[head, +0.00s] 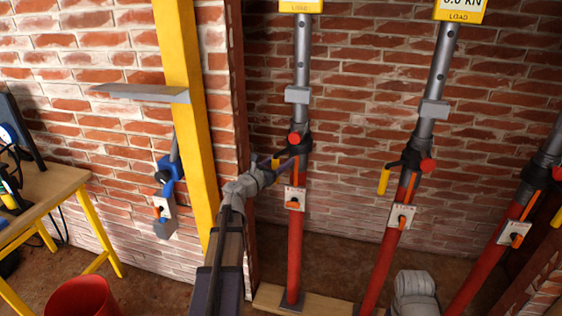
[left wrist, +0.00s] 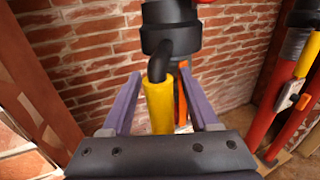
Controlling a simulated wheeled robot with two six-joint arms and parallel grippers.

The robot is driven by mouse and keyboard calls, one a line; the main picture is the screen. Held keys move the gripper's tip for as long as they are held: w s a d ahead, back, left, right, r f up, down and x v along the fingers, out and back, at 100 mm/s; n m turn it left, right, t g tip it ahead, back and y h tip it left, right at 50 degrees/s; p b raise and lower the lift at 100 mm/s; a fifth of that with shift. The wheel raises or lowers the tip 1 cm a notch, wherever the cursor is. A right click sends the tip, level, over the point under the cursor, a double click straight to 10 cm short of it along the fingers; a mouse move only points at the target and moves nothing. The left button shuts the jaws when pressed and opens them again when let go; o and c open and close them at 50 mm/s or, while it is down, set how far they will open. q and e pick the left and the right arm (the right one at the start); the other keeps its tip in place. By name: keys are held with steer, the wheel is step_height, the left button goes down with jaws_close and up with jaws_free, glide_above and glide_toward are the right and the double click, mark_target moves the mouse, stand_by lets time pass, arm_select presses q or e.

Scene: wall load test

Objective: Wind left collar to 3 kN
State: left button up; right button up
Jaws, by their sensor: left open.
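The left prop is a red tube (head: 295,250) with a grey upper tube (head: 302,60). Its black collar (head: 300,146) has a red knob (head: 294,138) and a yellow crank handle (head: 276,163). My left gripper (head: 284,163) is at this handle. In the left wrist view the yellow handle (left wrist: 158,105) stands between the two open purple fingers, and the black collar (left wrist: 170,28) is just beyond. The left yellow load display (head: 300,6) is cut off at the top, so its reading is hidden. My right gripper is not in view.
A middle prop (head: 388,250) and a right prop (head: 480,265) stand to the right, each with a yellow handle. A workbench (head: 45,195) and red bucket (head: 82,297) are farther left.

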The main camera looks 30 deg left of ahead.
arm_select(q)
steer(key=shift+c, duration=0.4)
jaws_close()
stand_by(0.9)
